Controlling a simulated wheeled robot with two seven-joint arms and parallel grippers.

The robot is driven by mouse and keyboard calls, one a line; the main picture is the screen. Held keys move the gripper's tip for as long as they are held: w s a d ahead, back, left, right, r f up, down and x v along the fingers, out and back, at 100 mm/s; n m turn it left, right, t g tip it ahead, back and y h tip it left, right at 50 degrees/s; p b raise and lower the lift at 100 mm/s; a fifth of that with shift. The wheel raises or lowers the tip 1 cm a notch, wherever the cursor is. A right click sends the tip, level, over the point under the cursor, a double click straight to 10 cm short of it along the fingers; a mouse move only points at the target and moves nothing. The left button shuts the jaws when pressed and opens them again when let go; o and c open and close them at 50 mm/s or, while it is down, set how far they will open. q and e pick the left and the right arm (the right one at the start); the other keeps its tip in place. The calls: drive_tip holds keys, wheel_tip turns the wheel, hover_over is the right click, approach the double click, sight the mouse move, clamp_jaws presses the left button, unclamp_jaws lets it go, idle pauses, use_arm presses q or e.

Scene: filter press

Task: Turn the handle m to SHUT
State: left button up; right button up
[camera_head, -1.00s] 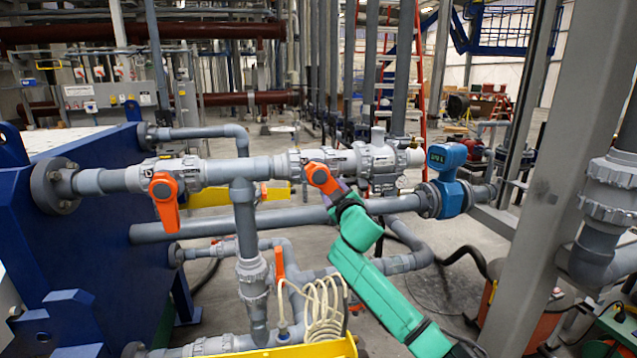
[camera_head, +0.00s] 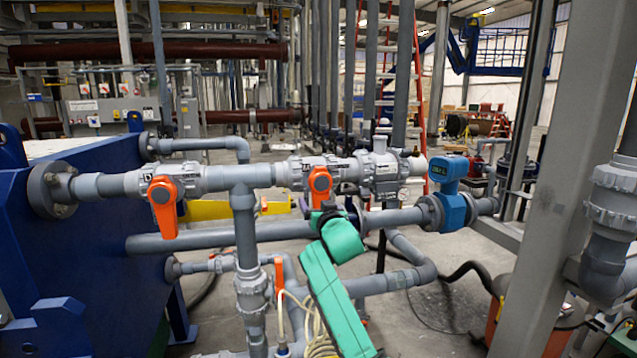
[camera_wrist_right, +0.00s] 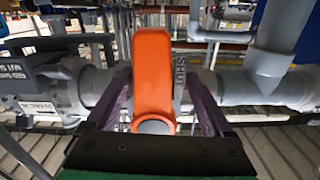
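The orange valve handle (camera_head: 320,184) that my right gripper is at sits on the grey horizontal pipe, left of the blue meter. It points straight down, across the pipe. Its small tag is too blurred to read surely as m. In the right wrist view the handle (camera_wrist_right: 153,75) stands between the two purple fingers of my right gripper (camera_wrist_right: 158,85), with narrow gaps on both sides. Letters reading "SHU" show beside its right edge. In the head view my right gripper (camera_head: 328,213) is at the handle's lower end, partly hidden by my wrist. My left gripper is out of view.
A second orange handle (camera_head: 163,203) hangs down on the same pipe to the left. The blue meter (camera_head: 452,190) is to the right. A vertical grey pipe (camera_head: 245,240) drops between the handles. A grey column (camera_head: 545,180) stands at the right.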

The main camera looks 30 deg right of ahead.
drive_tip(key=v, duration=0.7)
drive_tip(key=shift+p, duration=0.45)
drive_tip(key=shift+d, duration=0.2)
